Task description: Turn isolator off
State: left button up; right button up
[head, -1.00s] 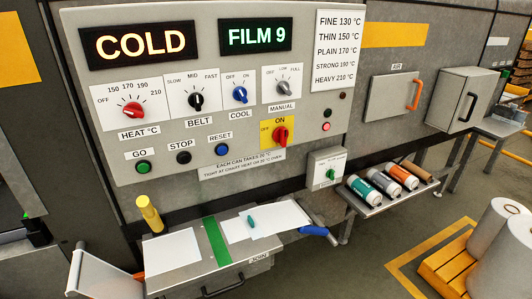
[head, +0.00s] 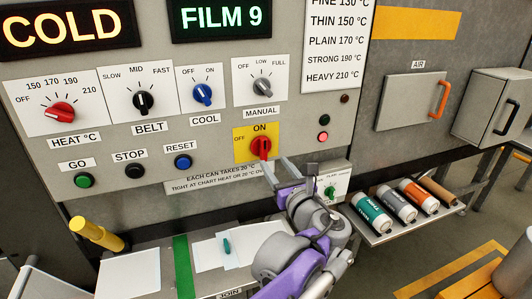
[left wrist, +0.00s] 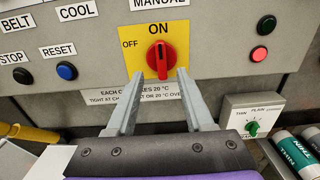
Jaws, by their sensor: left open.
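The isolator is a red rotary knob (head: 261,147) on a yellow plate (head: 242,132) marked OFF at the left and ON at the top. In the left wrist view the red knob (left wrist: 161,58) stands upright, its top towards ON. My left gripper (head: 288,168) is in front of the panel, just below and right of the knob in the head view. In the left wrist view its two fingers (left wrist: 160,76) are open, one on each side below the knob's lower end, with nothing between them. Whether they touch the knob is unclear. My right gripper is not in view.
Heat, belt, cool and manual knobs sit above, with GO, STOP and RESET buttons (head: 183,162) to the left. A small THIN/PLAIN switch box (head: 337,182) is below right. Several cans (head: 372,216) lie on a shelf at the right. Paper sheets lie on the table below.

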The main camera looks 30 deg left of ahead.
aim_at(265, 149)
pick_arm(q)
jog(key=x, duration=0.7)
jog(key=shift+w+a, duration=0.15)
jog(key=shift+w, duration=0.15)
grip_shut()
